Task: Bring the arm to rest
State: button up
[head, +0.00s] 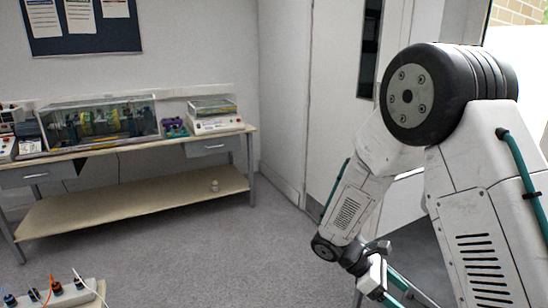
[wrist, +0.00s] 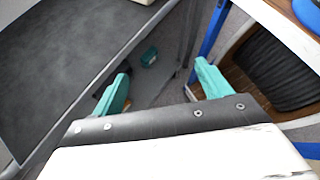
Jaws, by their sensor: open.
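My arm reaches in from the right of the head view, bent at a large black joint, with its forearm running down to the bottom edge. My gripper is at the bottom there and is partly cut off. In the wrist view my gripper (wrist: 161,70) has its two teal fingers spread wide apart. Nothing is held between them. Beyond the fingers the floor shows with a small teal object (wrist: 149,56) on it.
A bench (head: 130,148) with a lower shelf stands along the back wall, bearing a clear-covered apparatus (head: 100,120) and a white device (head: 216,124). A socket strip (head: 62,298) is at bottom left. The wrist view shows a dark surface (wrist: 60,60), a blue post (wrist: 212,30) and a black coil (wrist: 275,70).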

jog(key=s+a+r+m+t+y, duration=0.3)
jog(key=s+r+m+t+y, duration=0.3)
jog(key=s+r, duration=1.4)
jog(key=shift+s+r+m+t+y, duration=0.3)
jog(key=shift+r+m+y, duration=1.5)
jog(key=shift+m, duration=2.4)
